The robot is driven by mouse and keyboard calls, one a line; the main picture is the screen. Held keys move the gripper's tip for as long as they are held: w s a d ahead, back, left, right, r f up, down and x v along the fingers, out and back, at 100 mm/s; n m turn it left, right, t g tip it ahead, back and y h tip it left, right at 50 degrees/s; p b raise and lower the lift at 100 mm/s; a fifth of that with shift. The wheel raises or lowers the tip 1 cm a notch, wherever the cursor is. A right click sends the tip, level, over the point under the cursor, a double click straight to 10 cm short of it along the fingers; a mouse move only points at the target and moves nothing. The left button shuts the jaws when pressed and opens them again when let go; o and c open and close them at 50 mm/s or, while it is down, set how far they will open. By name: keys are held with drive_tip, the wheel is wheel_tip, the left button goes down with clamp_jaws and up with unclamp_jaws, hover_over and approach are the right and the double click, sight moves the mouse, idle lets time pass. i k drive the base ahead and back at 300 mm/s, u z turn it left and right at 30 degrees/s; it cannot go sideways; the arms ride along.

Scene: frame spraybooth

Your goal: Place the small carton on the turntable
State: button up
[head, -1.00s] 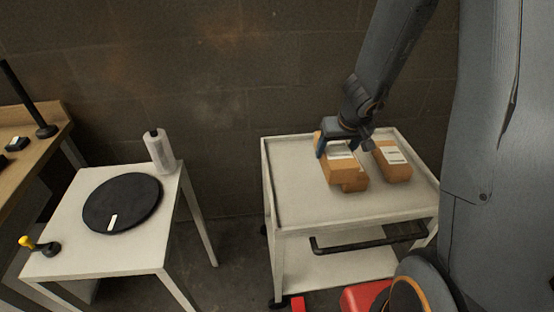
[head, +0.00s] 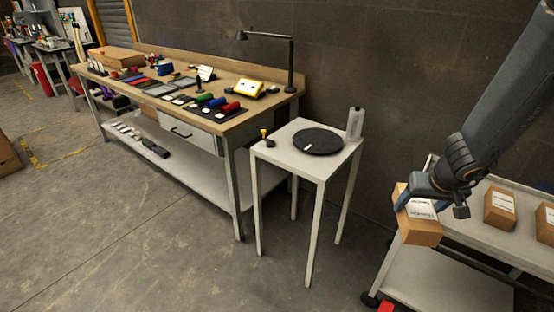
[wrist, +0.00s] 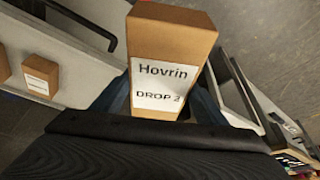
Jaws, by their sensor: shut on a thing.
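A brown carton (head: 420,229) with a white label hangs in my gripper (head: 422,196), in front of the cart's left end. In the wrist view the carton (wrist: 168,50) fills the upper middle, its label reading "Hovrin DROP 2", with a gripper finger on each side. My gripper is shut on it. The black round turntable (head: 318,141) with a small white mark lies on a small white table (head: 290,158), left of my gripper and apart from it. Nothing stands on the turntable.
Two more cartons (head: 499,207) stay on the cart (head: 480,232). A long workbench (head: 222,128) is at left; open floor lies in front.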

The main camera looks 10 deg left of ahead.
sight(317, 140)
drive_tip(key=u, duration=1.25)
drive_tip(key=i, duration=1.3)
drive_tip(key=z, duration=0.9)
drive_tip(key=i, duration=0.45)
drive_tip(key=z, duration=0.45)
